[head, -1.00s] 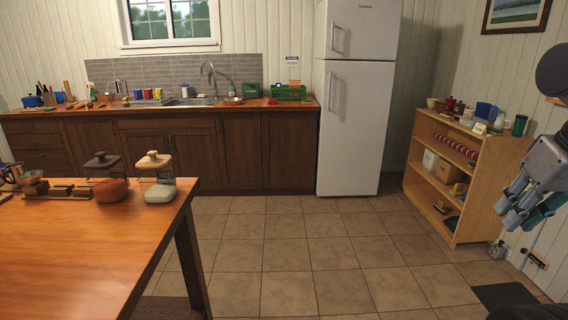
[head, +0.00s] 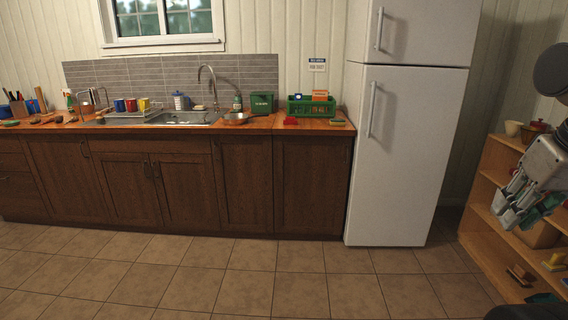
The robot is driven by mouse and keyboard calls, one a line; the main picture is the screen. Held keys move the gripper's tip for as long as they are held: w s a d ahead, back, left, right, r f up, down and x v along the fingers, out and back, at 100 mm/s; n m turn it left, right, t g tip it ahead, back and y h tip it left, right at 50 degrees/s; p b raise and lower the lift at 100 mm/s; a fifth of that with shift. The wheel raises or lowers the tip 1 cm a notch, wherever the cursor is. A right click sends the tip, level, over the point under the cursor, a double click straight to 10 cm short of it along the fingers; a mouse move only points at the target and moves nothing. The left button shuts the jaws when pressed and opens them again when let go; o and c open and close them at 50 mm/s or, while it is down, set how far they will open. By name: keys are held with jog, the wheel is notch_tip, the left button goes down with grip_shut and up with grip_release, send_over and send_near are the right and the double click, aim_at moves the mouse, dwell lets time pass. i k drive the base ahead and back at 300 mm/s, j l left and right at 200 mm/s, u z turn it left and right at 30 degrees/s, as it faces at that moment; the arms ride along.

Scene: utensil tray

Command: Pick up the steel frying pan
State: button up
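A shallow metal pan (head: 236,118), which looks like the steel frying pan, sits on the wooden counter to the right of the sink. Its handle appears to point right, and it has a warm orange tint from the wood around it. My gripper (head: 514,208) hangs at the right edge of the head view, in front of the shelf and far from the pan. Its fingers look spread apart, and I see no object clearly held between them.
The counter (head: 330,126) also holds a green crate (head: 312,107), a green box (head: 262,103), a red item (head: 290,121) and several mugs by the sink (head: 184,118). A white fridge (head: 408,150) stands right of it. The tiled floor before the cabinets is clear. A wooden shelf (head: 487,175) stands at right.

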aim_at(231, 118)
jog(key=i+u, duration=0.1)
jog(key=i, duration=0.85)
jog(key=i+l+u, duration=0.1)
jog(key=i, duration=0.8)
jog(key=i+j+u, duration=0.1)
jog(key=i+u, duration=0.35)
jog(key=i+l+u, duration=0.1)
jog(key=i+u, duration=0.3)
jog(key=i, duration=0.25)
jog(key=i+j, duration=0.2)
jog(key=i, duration=0.15)
jog(key=i+j+u, duration=0.1)
jog(key=i, duration=0.2)
